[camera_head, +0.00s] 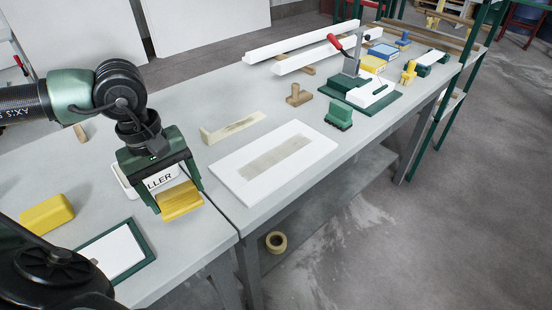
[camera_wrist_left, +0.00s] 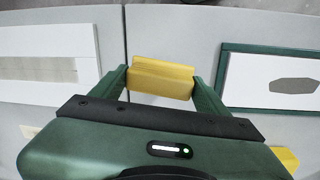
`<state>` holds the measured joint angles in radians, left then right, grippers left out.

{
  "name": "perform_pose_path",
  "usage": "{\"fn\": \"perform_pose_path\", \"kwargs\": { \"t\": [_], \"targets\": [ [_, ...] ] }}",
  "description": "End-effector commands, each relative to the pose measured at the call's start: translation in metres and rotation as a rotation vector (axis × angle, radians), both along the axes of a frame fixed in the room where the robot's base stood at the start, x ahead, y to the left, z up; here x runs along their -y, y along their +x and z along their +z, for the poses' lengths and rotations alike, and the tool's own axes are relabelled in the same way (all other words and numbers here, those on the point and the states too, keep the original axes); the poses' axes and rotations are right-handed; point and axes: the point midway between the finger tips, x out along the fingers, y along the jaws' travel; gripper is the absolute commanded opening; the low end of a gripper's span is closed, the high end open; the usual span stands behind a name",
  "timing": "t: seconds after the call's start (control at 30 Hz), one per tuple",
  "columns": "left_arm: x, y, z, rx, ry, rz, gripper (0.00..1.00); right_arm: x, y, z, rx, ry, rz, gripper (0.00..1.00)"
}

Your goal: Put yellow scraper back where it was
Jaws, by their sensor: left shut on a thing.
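The yellow scraper (camera_head: 181,203) is between the fingers of my left gripper (camera_head: 179,198), which is shut on it. In the left wrist view the scraper (camera_wrist_left: 160,80) spans the gap between the two green fingers (camera_wrist_left: 158,84). It is over the front part of the near table, close to a white tray lettered "LLER" (camera_head: 122,178), partly hidden behind the gripper. Whether the scraper touches the tabletop is not clear. My right gripper is not in view.
A white board with a grey strip (camera_head: 230,178) lies to the right. A green-framed white panel (camera_head: 148,246) and a yellow block (camera_head: 47,214) lie to the left. A beige angled piece (camera_head: 233,127), wooden block (camera_head: 299,95) and green brush-like tool (camera_head: 339,115) stand farther back.

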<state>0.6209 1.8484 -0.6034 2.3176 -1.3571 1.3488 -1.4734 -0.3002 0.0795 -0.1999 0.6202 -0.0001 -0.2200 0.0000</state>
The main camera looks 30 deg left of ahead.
Motion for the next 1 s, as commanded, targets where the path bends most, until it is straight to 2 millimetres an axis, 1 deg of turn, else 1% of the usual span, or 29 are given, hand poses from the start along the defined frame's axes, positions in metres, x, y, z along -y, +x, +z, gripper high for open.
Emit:
{"fn": "perform_pose_path", "kwargs": {
  "t": [0.03, 0.17, 0.63, 0.97, 1.0],
  "targets": [
    [0.000, 0.000, -0.006, -0.001, 0.000, 0.000, 0.15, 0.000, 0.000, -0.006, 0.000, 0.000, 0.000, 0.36],
    [0.000, 0.000, -0.011, -0.001, 0.002, 0.000, 0.15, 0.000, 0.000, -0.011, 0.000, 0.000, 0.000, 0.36],
    [0.000, 0.000, -0.012, -0.002, 0.002, 0.000, 0.15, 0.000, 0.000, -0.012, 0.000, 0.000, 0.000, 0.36],
    [0.000, 0.000, -0.018, -0.003, 0.003, 0.000, 0.15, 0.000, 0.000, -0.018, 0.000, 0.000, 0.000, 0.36],
    [0.000, 0.000, -0.018, -0.003, 0.003, 0.000, 0.78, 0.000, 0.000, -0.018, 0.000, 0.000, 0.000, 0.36]
  ]
}}
